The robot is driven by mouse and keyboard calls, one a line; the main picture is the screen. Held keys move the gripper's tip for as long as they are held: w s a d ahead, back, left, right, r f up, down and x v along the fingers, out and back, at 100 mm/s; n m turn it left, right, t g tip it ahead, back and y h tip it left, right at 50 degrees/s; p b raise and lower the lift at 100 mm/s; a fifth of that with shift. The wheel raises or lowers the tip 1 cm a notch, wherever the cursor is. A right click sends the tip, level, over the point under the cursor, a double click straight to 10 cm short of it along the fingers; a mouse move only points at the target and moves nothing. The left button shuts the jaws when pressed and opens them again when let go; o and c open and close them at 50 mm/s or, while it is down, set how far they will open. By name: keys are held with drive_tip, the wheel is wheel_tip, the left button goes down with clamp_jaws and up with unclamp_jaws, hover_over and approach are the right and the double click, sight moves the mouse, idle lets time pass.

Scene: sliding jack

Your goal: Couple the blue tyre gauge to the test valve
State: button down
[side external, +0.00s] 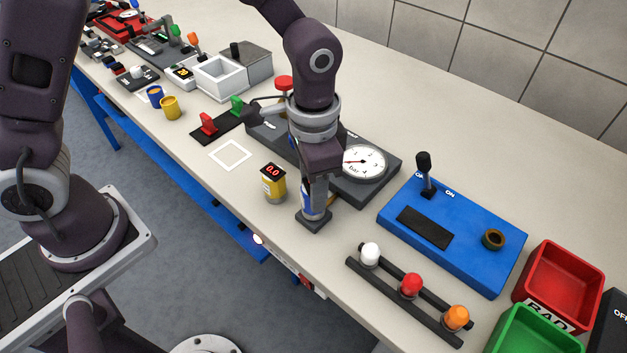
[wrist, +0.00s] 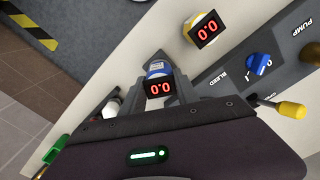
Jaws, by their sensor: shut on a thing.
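The blue tyre gauge (side external: 309,206) is upright in my gripper (side external: 313,189), low at the front of the bench. Its foot is at a small dark square base (side external: 313,221); whether it rests there or hangs just above is unclear. In the wrist view the blue gauge (wrist: 157,72) shows 0.0 between the fingers of my gripper (wrist: 158,84), which is shut on it. I cannot make out the test valve; the grey test panel (side external: 382,188), with its round bar dial (side external: 362,162), stands behind my gripper and is partly hidden by it.
A yellow gauge (side external: 273,183) reading 0.0 stands close to the left. A blue box (side external: 470,262) with a black lever is to the right. A dark rack (side external: 388,288) with white, red and orange knobs lies in front. The white-outlined square (side external: 231,155) is empty.

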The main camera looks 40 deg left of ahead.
drive_tip(key=c, duration=0.8)
unclamp_jaws()
drive_tip(key=shift+c, duration=0.2)
wheel_tip(320, 180, up, 7)
drive_tip(key=s+a+r+n+t, duration=0.3)
drive_tip(key=s+a+r, duration=0.5)
drive_tip(key=a+r, duration=0.25)
drive_tip(key=s+a+n+t, duration=0.2)
drive_tip(key=s+a+n, duration=0.1)
drive_tip(key=s, duration=0.5)
drive_tip(key=shift+a+r+t, duration=0.2)
drive_tip(key=shift+r+t, duration=0.1)
drive_tip(key=shift+r, duration=0.15)
